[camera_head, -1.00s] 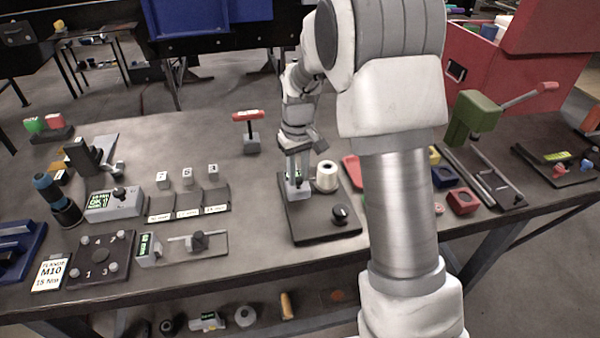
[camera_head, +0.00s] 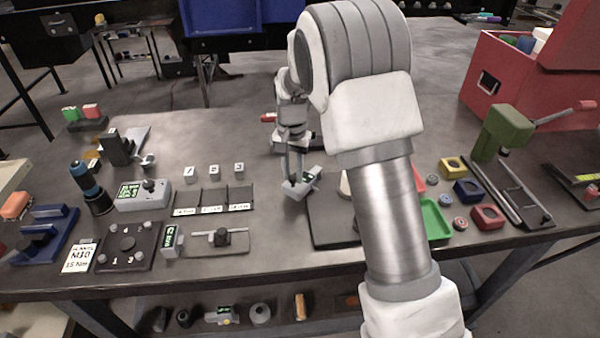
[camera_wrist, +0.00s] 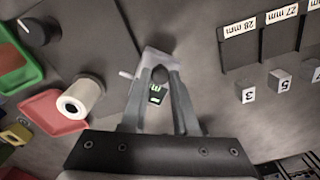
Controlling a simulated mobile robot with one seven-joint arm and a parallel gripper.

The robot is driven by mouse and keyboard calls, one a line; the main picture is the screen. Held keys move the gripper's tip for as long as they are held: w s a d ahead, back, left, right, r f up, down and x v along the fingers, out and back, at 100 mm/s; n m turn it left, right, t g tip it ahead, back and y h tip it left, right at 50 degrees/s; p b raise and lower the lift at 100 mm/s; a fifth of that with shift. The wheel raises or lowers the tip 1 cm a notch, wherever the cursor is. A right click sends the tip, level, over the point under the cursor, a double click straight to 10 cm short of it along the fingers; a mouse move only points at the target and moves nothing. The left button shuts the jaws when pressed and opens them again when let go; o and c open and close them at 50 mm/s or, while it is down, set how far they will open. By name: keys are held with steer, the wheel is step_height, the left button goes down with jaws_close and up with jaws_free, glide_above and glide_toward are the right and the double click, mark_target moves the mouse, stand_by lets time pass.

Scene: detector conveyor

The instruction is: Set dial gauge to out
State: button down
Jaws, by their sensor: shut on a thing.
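The dial gauge (camera_head: 308,184) is a small grey device with a green-on-black display. My gripper (camera_head: 296,176) is shut on it. In the wrist view the gauge (camera_wrist: 151,108) sits between the fingers of my gripper (camera_wrist: 160,78), with a dark round part at the tips. It is tilted and just left of the dark base plate (camera_head: 322,225) in the head view. I cannot tell if it touches the table. The display's reading is too small to make out. A white spool (camera_wrist: 80,98) and black knob (camera_wrist: 38,30) are on the plate; my arm hides much of them in the head view.
Left of the gauge are dark labelled pads (camera_head: 213,198) with numbered cubes (camera_head: 239,168) behind them. A grey slide fixture (camera_head: 215,240) lies in front. Right of my arm are a green tray (camera_head: 437,222), colored blocks and a green press (camera_head: 503,132). Bare table lies behind the cubes.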

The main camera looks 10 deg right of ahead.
steer(key=shift+w+a+m, duration=0.3)
steer(key=shift+w+m, duration=0.05)
steer(key=shift+m, duration=0.15)
steer(key=shift+r, duration=0.1)
steer(key=c, duration=0.7)
jaws_free()
steer(key=shift+r, duration=8.65)
